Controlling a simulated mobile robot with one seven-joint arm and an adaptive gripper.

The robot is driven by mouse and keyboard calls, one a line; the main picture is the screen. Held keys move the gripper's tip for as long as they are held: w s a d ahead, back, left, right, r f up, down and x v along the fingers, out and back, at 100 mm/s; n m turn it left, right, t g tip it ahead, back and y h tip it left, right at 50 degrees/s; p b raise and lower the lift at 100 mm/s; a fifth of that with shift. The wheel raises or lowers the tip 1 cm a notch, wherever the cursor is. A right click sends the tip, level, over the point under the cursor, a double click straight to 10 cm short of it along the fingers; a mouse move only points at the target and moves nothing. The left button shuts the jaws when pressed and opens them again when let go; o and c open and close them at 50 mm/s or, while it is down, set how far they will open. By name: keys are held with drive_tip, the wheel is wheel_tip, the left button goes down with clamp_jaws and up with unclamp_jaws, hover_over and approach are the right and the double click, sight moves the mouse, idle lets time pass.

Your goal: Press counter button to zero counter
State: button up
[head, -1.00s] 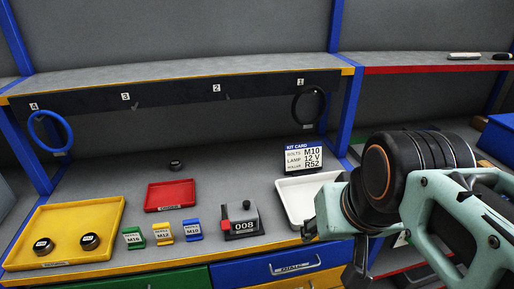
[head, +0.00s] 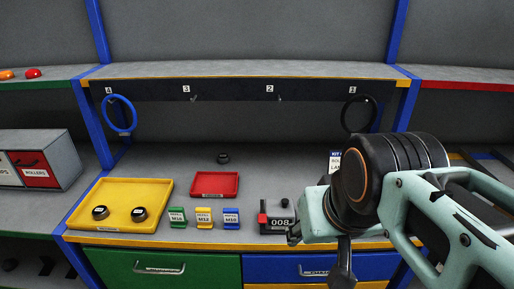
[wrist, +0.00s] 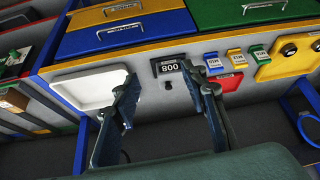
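The counter (head: 278,222) is a small grey box on the worktop, and its display reads 008. A red part (head: 263,218) is on its left side and a dark knob (head: 285,203) stands on top; I cannot tell which is the button. In the wrist view the counter (wrist: 172,67) appears upside down between the finger ends and beyond them, with the knob (wrist: 167,86) below it. My gripper (wrist: 158,76) is open and empty. In the head view my gripper (head: 318,250) overlaps the counter's right edge; no contact is visible.
Blue, yellow and green bolt-label holders (head: 231,217) stand left of the counter. A red tray (head: 214,185) and a yellow tray (head: 120,195) lie further left. A white tray (wrist: 92,90) is beside the counter. Hooks with rings hang under the shelf (head: 240,70) above. Drawers (head: 160,268) are below.

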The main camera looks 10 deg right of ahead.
clamp_jaws()
idle(0.4)
idle(1.2)
